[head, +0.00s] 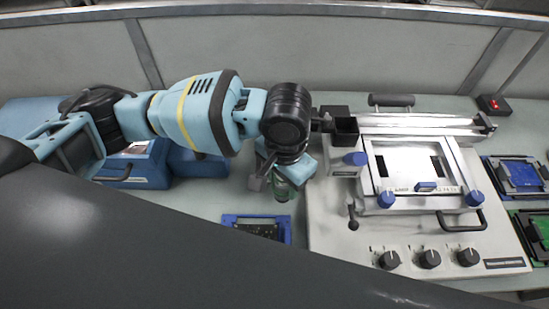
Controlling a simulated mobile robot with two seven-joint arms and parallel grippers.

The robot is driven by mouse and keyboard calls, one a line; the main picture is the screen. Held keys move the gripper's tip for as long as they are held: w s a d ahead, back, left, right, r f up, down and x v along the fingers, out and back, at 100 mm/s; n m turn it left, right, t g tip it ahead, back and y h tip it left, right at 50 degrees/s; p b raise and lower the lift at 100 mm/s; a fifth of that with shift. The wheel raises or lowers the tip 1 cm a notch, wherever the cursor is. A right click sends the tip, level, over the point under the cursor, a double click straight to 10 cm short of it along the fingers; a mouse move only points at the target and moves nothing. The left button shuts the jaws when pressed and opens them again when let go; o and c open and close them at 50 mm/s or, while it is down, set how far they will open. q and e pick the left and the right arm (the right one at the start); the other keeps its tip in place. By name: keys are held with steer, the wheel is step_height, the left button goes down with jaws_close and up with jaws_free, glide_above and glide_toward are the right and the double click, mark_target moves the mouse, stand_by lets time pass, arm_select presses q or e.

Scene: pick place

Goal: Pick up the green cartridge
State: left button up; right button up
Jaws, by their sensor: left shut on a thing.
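My left arm reaches in from the left, and its light-blue left gripper (271,180) points down just left of the grey machine. The gripper is shut on the green cartridge (282,191), a small greenish piece that shows below the wrist. The wrist and fingers hide most of the cartridge. I cannot tell whether it touches the table. My right gripper is not in view.
The grey machine (340,235) with knobs and a framed plate fills the right. A blue-framed board (257,228) lies in front of the gripper. Blue boxes (146,166) stand at left under my arm. More boards (520,176) lie at far right.

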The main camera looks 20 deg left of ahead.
arm_select(q)
steer(key=s+d, duration=0.2)
steer(key=s, duration=0.1)
steer(key=s+d, duration=0.1)
steer(key=s, duration=0.1)
steer(key=shift+d+r, duration=0.1)
steer(key=shift+r, duration=0.2)
steer(key=w+a+r+n, duration=0.2)
steer(key=a+n, duration=0.1)
steer(key=a, duration=0.5)
steer(key=w+a+r+n, duration=0.2)
steer(key=a, duration=0.6)
steer(key=shift+w+a+r+n, duration=0.2)
steer(key=shift+w+a+n, duration=0.05)
steer(key=shift+n, duration=0.15)
steer(key=shift+d, duration=0.1)
